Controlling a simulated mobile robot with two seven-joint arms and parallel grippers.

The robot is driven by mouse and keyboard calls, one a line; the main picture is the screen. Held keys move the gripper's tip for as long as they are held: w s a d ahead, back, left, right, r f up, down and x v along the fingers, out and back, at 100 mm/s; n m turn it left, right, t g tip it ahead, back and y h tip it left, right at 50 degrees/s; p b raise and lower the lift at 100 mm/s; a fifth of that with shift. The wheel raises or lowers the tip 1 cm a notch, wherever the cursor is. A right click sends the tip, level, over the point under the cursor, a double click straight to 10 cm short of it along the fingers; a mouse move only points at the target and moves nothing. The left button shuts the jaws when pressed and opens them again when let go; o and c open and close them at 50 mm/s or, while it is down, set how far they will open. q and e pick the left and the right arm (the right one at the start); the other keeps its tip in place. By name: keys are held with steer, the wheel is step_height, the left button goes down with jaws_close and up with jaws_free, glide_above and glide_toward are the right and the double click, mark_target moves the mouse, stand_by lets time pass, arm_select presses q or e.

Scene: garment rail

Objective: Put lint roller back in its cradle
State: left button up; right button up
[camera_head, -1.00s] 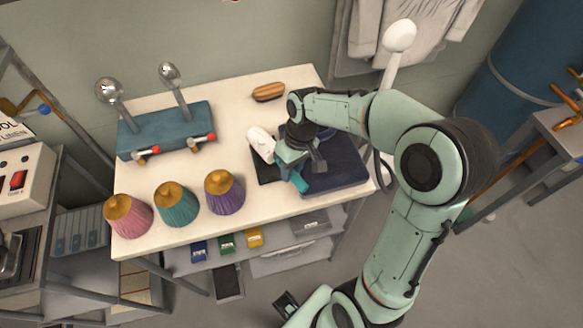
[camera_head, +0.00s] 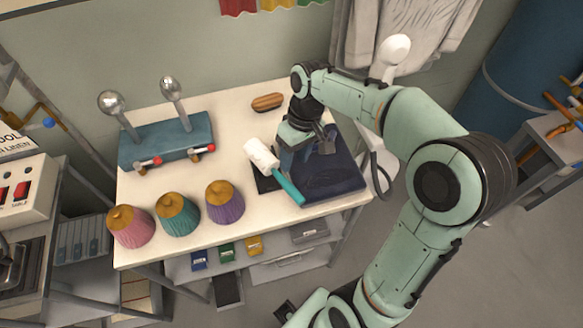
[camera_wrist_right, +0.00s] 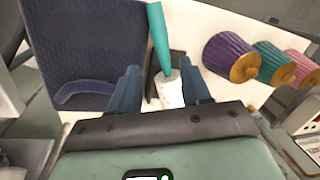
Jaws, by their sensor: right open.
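The lint roller has a white roll (camera_head: 262,155) and a teal handle (camera_head: 288,187). It lies slantwise across a flat black piece (camera_head: 267,184) at the left edge of a dark blue pad on the table. I cannot tell whether that black piece is the cradle. My right gripper (camera_head: 306,151) is open and empty, just right of the roller and over the pad. In the right wrist view the white roll (camera_wrist_right: 171,91) appears between the spread fingers (camera_wrist_right: 160,88), with the teal handle (camera_wrist_right: 158,38) beyond; I see no grip on it. My left gripper is not in view.
The white table (camera_head: 140,185) carries the dark blue pad (camera_head: 335,177), a wooden brush (camera_head: 267,102), a teal stand (camera_head: 165,143) with two metal knobs, and pink, teal and purple shades (camera_head: 224,202) along the front left. A white garment (camera_head: 420,30) hangs behind.

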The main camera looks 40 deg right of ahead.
steer(key=r, duration=0.4)
steer(key=shift+d, duration=0.4)
steer(key=shift+f, duration=0.1)
